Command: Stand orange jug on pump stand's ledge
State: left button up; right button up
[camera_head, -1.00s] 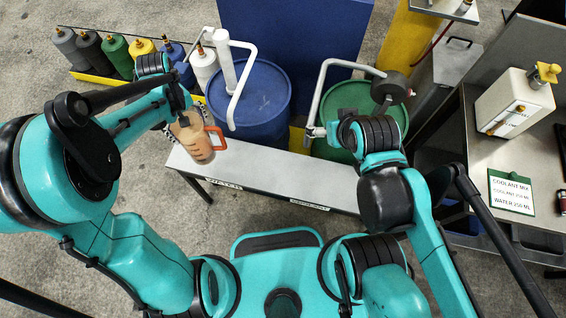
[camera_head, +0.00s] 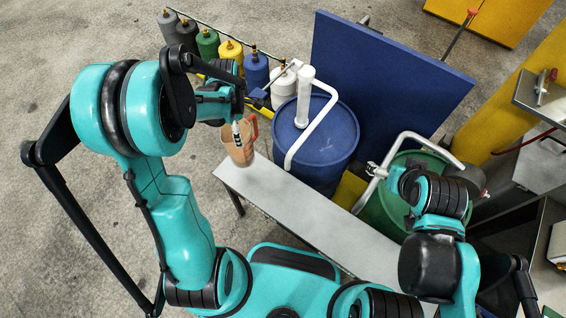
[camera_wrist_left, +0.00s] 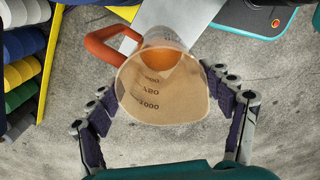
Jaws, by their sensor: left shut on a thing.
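The orange jug (camera_head: 238,150) is a translucent measuring jug with an orange handle, at the left end of the pump stand's long grey ledge (camera_head: 290,207). My left gripper (camera_head: 238,122) is shut on it from above. In the left wrist view the jug (camera_wrist_left: 160,95) sits between the two fingers, with its graduation marks facing the camera and orange showing inside. The ledge (camera_wrist_left: 197,18) shows beyond it. I cannot tell whether the jug's base touches the ledge. My right gripper (camera_head: 376,170) is beside the green drum's pipe; its fingers are too small to read.
A blue drum (camera_head: 320,150) with a white pump pipe (camera_head: 305,95) and a green drum (camera_head: 385,205) stand behind the ledge. Several coloured bottles (camera_head: 207,43) stand in a row at the back left. A blue panel (camera_head: 390,75) rises behind. Open floor (camera_head: 80,60) lies left.

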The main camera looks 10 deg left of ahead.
pick_arm(q)
notch_tip(320, 180, down, 10)
jog(key=b, duration=0.3)
jog(key=shift+b, duration=0.35)
jog(key=shift+f, duration=0.1)
jog(key=o, duration=1.9)
jog(key=shift+c, duration=0.2)
jog(key=shift+r, duration=0.35)
notch_tip(320, 180, up, 12)
jog(key=p, duration=0.4)
jog(key=shift+f, duration=0.15)
